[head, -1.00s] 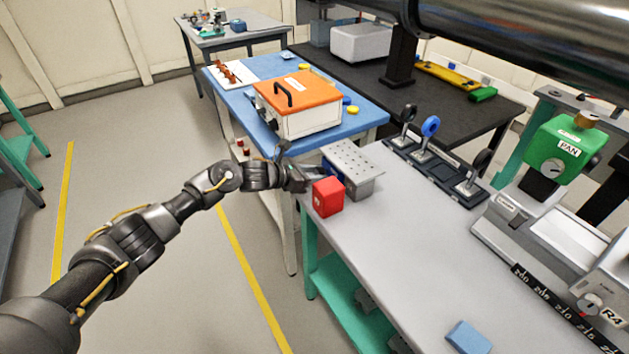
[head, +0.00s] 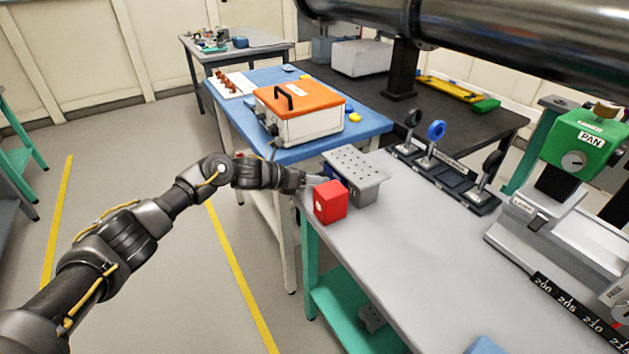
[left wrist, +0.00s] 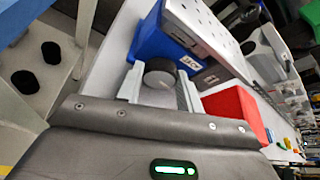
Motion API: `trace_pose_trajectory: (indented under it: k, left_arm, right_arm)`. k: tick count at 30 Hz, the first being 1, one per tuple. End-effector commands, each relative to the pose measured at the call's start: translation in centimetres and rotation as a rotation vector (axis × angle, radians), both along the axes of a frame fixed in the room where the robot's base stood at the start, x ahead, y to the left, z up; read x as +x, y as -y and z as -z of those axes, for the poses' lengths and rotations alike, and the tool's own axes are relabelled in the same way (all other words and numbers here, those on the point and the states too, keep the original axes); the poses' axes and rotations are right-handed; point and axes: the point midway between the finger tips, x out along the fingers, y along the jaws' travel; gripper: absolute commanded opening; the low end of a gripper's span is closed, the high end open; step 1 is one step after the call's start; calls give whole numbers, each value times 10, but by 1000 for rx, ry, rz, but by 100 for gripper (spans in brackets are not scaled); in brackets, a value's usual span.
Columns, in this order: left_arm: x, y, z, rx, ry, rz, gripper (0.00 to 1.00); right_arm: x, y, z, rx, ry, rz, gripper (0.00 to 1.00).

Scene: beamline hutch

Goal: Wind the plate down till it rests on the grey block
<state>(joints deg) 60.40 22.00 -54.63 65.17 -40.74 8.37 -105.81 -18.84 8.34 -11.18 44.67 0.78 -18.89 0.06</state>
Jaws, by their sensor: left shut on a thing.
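The plate (head: 352,162) is a grey slab with rows of holes at the near left end of the bench. It also shows in the left wrist view (left wrist: 203,22). The grey block (head: 367,193) is under it; I cannot tell whether they touch. My left gripper (head: 316,181) is at the plate's left side. In the left wrist view its fingers are shut on a round dark knob (left wrist: 160,72). My right gripper is not in view.
A red block (head: 330,202) stands close to my left gripper, in front of the grey block. An orange-lidded box (head: 300,118) is on the blue table behind. Optic mounts (head: 435,150) and a green PAN unit (head: 583,143) stand farther right. The middle of the grey bench is clear.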

Motion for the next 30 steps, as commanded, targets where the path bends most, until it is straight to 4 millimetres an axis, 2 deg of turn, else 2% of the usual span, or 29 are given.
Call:
trace_pose_trajectory:
  k: [7,8,13,23,28,30]
  left_arm:
    - [-2,0,3,4,-5,4,14]
    - [-2,0,3,4,-5,4,38]
    - [-1,0,2,3,-3,3,58]
    - [-2,-3,0,1,0,1,58]
    - [-12,-25,-8,3,2,0,58]
    - [-18,-37,-12,3,2,0,58]
  right_arm:
    - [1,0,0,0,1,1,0]
    - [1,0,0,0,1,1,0]
    - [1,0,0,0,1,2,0]
    - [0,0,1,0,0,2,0]
    - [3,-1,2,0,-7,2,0]
    - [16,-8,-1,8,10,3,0]
